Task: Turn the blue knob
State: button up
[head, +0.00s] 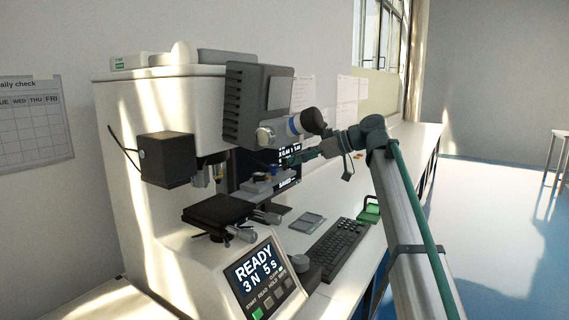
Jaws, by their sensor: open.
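A grey and white hardness tester (160,100) stands on the bench at the left. A smaller bluish part (258,176) shows lower, behind the stage. My arm rises from the lower right and bends left below the barrel. My gripper (288,160) is small, in front of the dark screen area, apart from the ring. It is open; its fingertips are hard to make out.
The tester's black stage (218,211) and its panel reading READY, 3 N, 5 s (257,277) are at the front. A keyboard (334,250), a grey pad (307,222) and a green object (369,210) lie on the bench. Open floor lies to the right.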

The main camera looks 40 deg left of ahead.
jog(key=v, duration=0.3)
jog(key=shift+w+d+r, duration=0.1)
jog(key=shift+d+r, duration=0.05)
jog(key=shift+d, duration=0.1)
